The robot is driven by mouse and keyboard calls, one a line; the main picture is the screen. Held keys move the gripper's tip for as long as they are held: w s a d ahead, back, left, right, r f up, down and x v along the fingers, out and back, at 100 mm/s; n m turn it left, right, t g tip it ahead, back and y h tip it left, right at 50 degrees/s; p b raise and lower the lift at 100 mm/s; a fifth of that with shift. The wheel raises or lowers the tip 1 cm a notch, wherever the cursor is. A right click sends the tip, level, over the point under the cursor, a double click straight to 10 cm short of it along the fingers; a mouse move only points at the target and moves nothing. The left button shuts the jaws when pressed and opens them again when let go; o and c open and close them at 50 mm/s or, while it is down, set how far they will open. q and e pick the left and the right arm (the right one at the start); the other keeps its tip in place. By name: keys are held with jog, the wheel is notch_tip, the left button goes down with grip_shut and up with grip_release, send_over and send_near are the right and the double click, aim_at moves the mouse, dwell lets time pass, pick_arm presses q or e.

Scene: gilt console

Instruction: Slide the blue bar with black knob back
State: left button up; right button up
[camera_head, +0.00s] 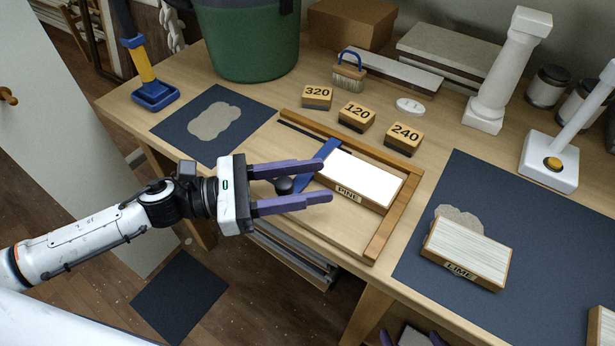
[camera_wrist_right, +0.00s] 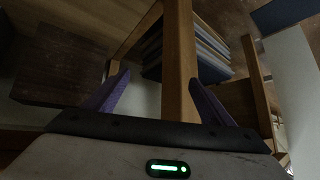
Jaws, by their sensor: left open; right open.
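The blue bar (camera_head: 310,172) lies slanted in a wooden frame (camera_head: 378,228) on the bench, along the left end of a white-topped block marked PINE (camera_head: 361,175). Its black knob (camera_head: 284,186) is at the bar's left. My left gripper (camera_head: 326,180) is open, its purple fingers one on each side of the knob as seen from the head; I cannot tell whether they touch it. Part of the bar is hidden behind the upper finger. My right gripper (camera_wrist_right: 157,95) is open and low by the bench, with a wooden leg (camera_wrist_right: 180,60) in view between its fingers.
Blocks marked 320 (camera_head: 317,96), 120 (camera_head: 356,116) and 240 (camera_head: 404,138) stand behind the frame. A brush (camera_head: 348,76) and a green bucket (camera_head: 245,40) are further back. A LIME block (camera_head: 466,254) lies on a dark mat (camera_head: 540,270) to the right.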

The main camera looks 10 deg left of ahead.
pick_arm(q)
jog(key=shift+c, duration=0.3)
grip_shut()
jog(key=shift+w+a+f+b, duration=0.2)
jog(key=shift+a+b, duration=0.15)
jog(key=shift+b, duration=0.05)
jog(key=a+b, duration=0.1)
jog(key=w+a+b, duration=0.1)
jog(key=a+b, duration=0.1)
jog(key=shift+w+a+f, duration=0.15)
jog(key=shift+a+f, duration=0.15)
jog(key=shift+f, duration=0.05)
jog(key=w+a+b, duration=0.1)
jog(key=a, duration=0.1)
jog(key=a+b, duration=0.2)
jog(key=a, duration=0.1)
jog(key=w+a+b, duration=0.1)
jog(key=a+b, duration=0.1)
jog(key=shift+w+a+r, duration=0.3)
jog(key=shift+w, duration=0.05)
jog(key=shift+w+a+r, duration=0.1)
jog(key=shift+a+r, duration=0.05)
jog(key=shift+r, duration=0.1)
pick_arm(e)
notch_tip(320, 180, down, 6)
jog(key=a, duration=0.1)
jog(key=shift+a+y, duration=0.2)
jog(key=shift+y, duration=0.1)
jog(key=shift+w, duration=0.1)
